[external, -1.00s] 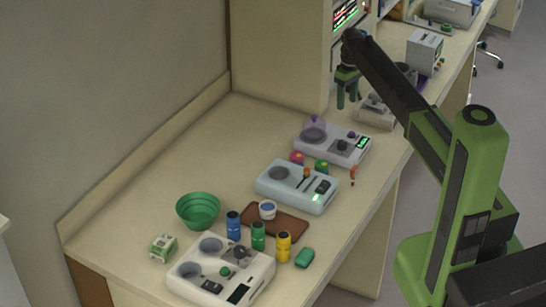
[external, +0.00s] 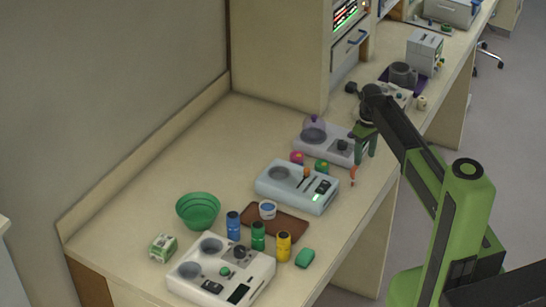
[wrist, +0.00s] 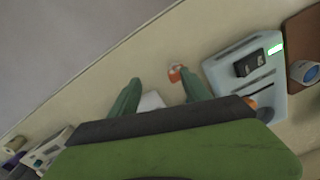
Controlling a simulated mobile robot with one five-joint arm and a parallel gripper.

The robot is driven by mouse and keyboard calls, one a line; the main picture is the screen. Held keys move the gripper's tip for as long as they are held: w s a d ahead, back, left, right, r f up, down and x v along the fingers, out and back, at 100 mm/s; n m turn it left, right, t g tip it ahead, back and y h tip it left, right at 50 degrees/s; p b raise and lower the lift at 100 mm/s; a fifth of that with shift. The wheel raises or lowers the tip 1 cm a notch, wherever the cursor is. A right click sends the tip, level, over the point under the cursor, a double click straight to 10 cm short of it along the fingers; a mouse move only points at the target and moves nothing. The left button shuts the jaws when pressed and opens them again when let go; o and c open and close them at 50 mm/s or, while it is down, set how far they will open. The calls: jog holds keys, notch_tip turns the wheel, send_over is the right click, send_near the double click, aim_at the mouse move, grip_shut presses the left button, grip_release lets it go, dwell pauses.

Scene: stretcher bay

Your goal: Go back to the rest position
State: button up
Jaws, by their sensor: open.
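My gripper (external: 366,143) is open and empty. It hangs fingers down above the counter, by the right end of the farther white device (external: 318,150), and covers part of that device. Nothing is held.
A pale blue device (external: 290,190), a brown tray (external: 290,222), a green bowl (external: 198,208), a white device (external: 200,285) and several coloured bottles, one yellow (external: 284,246), stand on the counter. A cabinet (external: 280,50) rises behind. The counter's left back area is clear.

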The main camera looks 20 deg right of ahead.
jog(key=s+f+m+b, duration=0.1)
jog(key=s+f+m, duration=0.1)
jog(key=s, duration=0.8)
jog(key=s+d+f+m+b, duration=0.1)
jog(key=s+f+m+b, duration=0.1)
jog(key=s, duration=0.9)
jog(key=shift+f+m, duration=0.5)
jog(key=shift+m, duration=0.2)
